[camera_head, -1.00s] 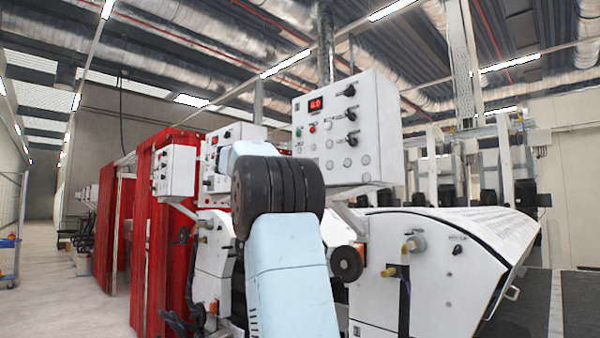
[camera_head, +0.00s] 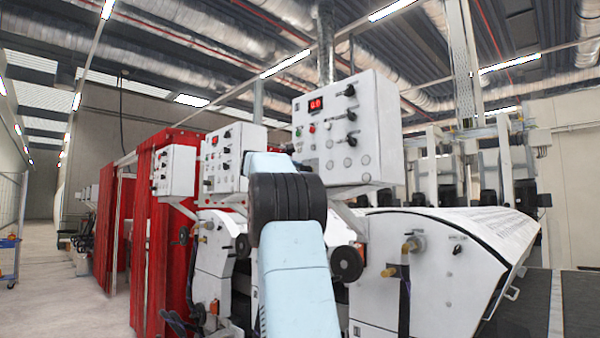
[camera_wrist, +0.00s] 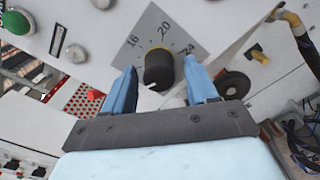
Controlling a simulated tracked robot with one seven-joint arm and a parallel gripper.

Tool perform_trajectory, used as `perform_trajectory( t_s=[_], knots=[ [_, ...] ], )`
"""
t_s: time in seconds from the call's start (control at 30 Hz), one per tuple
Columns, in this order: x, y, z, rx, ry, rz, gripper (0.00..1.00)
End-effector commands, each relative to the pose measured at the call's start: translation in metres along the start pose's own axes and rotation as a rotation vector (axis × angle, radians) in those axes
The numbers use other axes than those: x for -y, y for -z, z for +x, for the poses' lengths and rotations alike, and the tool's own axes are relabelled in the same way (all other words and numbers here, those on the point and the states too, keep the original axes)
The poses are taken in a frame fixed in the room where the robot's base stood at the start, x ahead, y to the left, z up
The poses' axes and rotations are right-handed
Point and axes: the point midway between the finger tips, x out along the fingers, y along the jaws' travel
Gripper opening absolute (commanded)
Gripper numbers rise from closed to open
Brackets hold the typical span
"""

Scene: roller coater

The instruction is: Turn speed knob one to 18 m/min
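A small white mark shows at the knob's lower edge. My gripper (camera_wrist: 160,72) is open, with its blue fingers on either side of the knob. I cannot tell whether they touch it. In the head view my gripper is hidden behind my arm. A white control box (camera_head: 376,125) there carries several black knobs and a red display.
A green button (camera_wrist: 15,22) and a red part (camera_wrist: 95,94) are at the left in the wrist view. A yellow fitting with a dark hose (camera_wrist: 290,18) is at the right.

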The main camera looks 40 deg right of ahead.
Motion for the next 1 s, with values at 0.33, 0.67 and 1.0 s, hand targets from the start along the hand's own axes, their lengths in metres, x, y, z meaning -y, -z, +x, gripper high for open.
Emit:
perform_trajectory(
  t_s=[0.33, 0.67, 1.0],
  knots=[
    [0.0000, 0.0000, -0.0004, 0.000, 0.000, 0.000, 0.24],
    [0.0001, 0.0012, -0.0022, -0.002, 0.001, 0.004, 0.05],
    [-0.0001, 0.0025, -0.0005, -0.003, 0.001, 0.130, 0.05]
  ],
)
